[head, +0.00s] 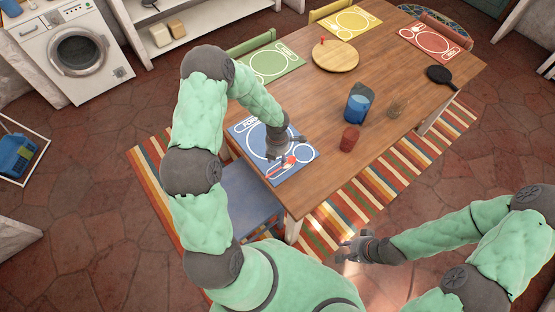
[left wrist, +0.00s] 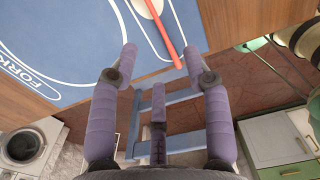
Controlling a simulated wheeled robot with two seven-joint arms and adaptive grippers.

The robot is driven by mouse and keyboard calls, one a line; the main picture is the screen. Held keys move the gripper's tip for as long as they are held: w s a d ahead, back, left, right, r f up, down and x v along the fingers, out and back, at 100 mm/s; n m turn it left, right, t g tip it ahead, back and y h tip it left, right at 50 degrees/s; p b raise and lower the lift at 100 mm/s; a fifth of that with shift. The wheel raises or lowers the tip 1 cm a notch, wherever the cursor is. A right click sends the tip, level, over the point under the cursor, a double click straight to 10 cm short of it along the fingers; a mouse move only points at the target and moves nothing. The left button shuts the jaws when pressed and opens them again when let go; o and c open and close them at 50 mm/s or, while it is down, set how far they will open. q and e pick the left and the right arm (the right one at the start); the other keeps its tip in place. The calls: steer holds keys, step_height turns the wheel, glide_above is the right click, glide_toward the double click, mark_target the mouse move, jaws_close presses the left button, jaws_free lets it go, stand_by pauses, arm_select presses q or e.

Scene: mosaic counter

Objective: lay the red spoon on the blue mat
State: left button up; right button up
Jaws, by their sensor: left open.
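The blue mat (head: 249,147) lies at the near left corner of the wooden table, with white place-setting outlines. The red spoon (head: 290,160) lies on its right part; in the left wrist view its handle (left wrist: 164,36) runs across the mat (left wrist: 75,40) toward the table edge. My left gripper (head: 287,146) is above the mat, close to the spoon, and partly hides both. In the left wrist view its fingers (left wrist: 161,59) are spread and empty, with the spoon's handle end between and beyond the tips. My right gripper (head: 352,246) is off the table's near side, fingers apart, empty.
A red cup (head: 349,139), a blue pitcher (head: 357,104) and a clear glass (head: 398,108) stand right of the mat. A round board (head: 335,57), a black pan (head: 440,75) and green (head: 276,65), yellow (head: 349,22) and red (head: 431,43) mats lie farther back. A blue chair (head: 248,193) is close by.

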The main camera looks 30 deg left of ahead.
arm_select(q)
step_height(320, 180, up, 5)
steer(key=p, duration=0.3)
steer(key=s+d+f+m+h, duration=0.2)
steer(key=s+d+m, duration=0.6)
steer(key=m, duration=0.6)
steer(key=s+d+f+m+h, duration=0.2)
steer(key=s+d+m, duration=0.7)
steer(key=m, duration=0.6)
steer(key=shift+d+f+m, duration=0.3)
steer(key=shift+d+f, duration=0.3)
steer(key=shift+f, duration=0.3)
